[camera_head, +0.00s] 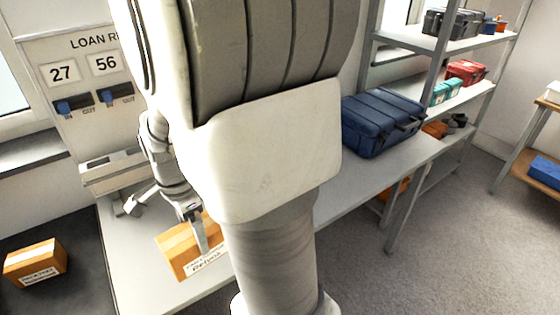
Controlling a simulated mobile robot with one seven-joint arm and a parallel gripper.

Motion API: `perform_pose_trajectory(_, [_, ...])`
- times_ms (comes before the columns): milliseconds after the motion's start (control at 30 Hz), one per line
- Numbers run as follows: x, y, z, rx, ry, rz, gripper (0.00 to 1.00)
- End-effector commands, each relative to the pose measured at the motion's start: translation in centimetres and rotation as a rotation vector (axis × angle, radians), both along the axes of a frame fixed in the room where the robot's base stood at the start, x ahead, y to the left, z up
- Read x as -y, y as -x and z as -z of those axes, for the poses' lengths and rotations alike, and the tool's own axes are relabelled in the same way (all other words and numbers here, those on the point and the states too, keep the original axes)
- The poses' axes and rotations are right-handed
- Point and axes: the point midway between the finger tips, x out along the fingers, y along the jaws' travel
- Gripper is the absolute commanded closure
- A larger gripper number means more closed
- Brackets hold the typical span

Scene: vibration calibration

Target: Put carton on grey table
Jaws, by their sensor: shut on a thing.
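An orange-brown carton (178,248) with a white label on its front is at the lower middle left, over the grey table (130,262). My gripper (200,232) is shut on this carton from above, with one finger showing against it. The carton looks slightly tilted in the picture. I cannot tell whether its underside touches the tabletop. My own arm hides the carton's right end and much of the table's middle.
A second, similar carton (36,262) lies on a dark surface at the far left. A blue case (382,122) stands on the table's right part. A loan board (85,80) is behind, and shelves (425,45) stand right. The table's left front part is clear.

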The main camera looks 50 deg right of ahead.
Motion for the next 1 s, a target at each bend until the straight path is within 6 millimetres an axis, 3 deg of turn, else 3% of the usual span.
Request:
perform_pose_trajectory(233, [0.0, 1.1, -0.2, 0.001, 0.001, 0.125, 0.91])
perform_pose_trajectory(433, [0.3, 0.4, 0.3, -0.001, 0.001, 0.127, 0.91])
perform_pose_trajectory(1000, [3.7, -8.5, 6.0, -0.001, 0.000, 0.126, 0.91])
